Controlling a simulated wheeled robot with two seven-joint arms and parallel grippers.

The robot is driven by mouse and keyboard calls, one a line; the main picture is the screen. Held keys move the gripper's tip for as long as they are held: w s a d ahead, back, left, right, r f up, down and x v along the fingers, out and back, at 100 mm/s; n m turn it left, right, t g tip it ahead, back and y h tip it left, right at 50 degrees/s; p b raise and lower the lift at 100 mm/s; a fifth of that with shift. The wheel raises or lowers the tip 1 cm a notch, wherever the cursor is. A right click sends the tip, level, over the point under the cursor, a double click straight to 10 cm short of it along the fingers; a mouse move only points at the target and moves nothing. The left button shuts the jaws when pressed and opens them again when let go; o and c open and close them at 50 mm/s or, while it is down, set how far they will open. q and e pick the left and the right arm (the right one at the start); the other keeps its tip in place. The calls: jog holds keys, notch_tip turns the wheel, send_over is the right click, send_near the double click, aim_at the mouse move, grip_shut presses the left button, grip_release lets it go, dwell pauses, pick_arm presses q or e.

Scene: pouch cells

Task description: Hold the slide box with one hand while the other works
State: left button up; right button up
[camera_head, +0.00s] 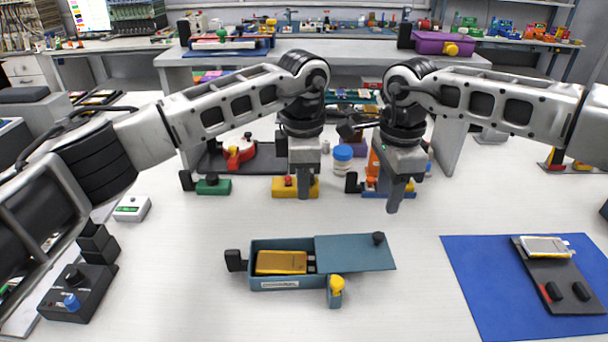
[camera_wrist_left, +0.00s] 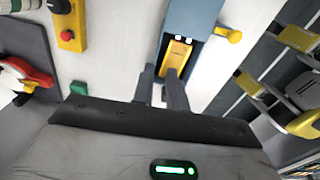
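The teal slide box (camera_head: 283,284) lies on the white table in front of my grippers. Its lid (camera_head: 354,253) is slid to the right, and a yellow cell (camera_head: 281,262) shows in the uncovered left part. The box has a black knob at its left end, another on the lid, and a yellow knob (camera_head: 337,283) at the front. My left gripper (camera_head: 304,190) hangs behind the box, apart from it. In the left wrist view its fingers (camera_wrist_left: 161,72) are apart with nothing held. My right gripper (camera_head: 393,205) hangs behind the lid; its finger opening is hidden.
A blue mat (camera_head: 470,286) at the right bears a dark fixture (camera_head: 566,293) with a silver cell. A black control box (camera_head: 78,292) stands at the left. Yellow (camera_head: 295,187) and green (camera_head: 213,187) blocks and a blue-capped jar (camera_head: 343,160) are behind. Table around the box is clear.

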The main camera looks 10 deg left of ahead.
pick_arm(q)
notch_tip(320, 180, down, 15)
jog(key=shift+f, duration=0.1)
dwell(0.3)
jog(key=shift+c, duration=0.3)
grip_shut()
